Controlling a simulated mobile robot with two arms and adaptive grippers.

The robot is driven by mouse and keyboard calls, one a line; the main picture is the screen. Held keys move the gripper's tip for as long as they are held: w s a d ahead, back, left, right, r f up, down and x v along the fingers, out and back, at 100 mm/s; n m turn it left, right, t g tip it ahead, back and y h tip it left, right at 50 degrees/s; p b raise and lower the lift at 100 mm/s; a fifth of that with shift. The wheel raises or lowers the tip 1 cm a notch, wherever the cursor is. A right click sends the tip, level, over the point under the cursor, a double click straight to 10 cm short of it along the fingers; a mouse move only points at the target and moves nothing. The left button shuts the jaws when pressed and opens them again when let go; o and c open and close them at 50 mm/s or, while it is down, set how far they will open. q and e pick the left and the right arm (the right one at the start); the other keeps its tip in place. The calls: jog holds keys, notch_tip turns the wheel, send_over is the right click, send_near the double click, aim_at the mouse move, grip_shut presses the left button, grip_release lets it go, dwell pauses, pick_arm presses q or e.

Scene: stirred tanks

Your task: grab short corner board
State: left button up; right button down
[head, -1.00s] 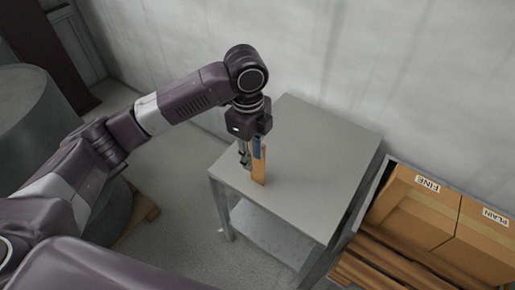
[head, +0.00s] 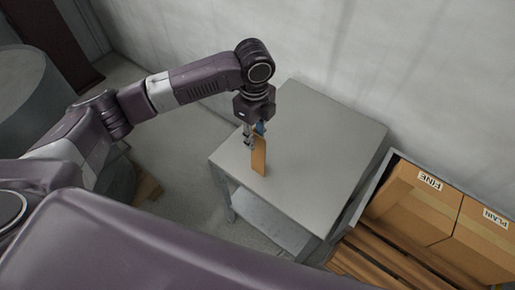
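The short corner board (head: 259,157) is a narrow orange-brown piece standing upright, slightly tilted in the picture, on the grey table (head: 325,150) near its left side. My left gripper (head: 254,133) points down right at the board's top end. A grey finger shows to the left of the board, and a blue part shows at its top. I cannot tell whether the fingers are closed on the board or only around or beside it. My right gripper is not in view.
Cardboard boxes labelled FINE (head: 412,205) and PLAIN (head: 482,235) stand right of the table, with wooden slats in front. A wall runs behind the table. A large grey tank (head: 30,95) stands at the left. Most of the tabletop is bare.

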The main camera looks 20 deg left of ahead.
aim_at(258, 156)
pick_arm(q)
jog(key=shift+w+f, duration=0.1)
jog(key=shift+f, duration=0.25)
jog(key=shift+w+f+p, duration=0.1)
jog(key=shift+f+p, duration=0.8)
jog(key=shift+f, duration=1.45)
grip_shut()
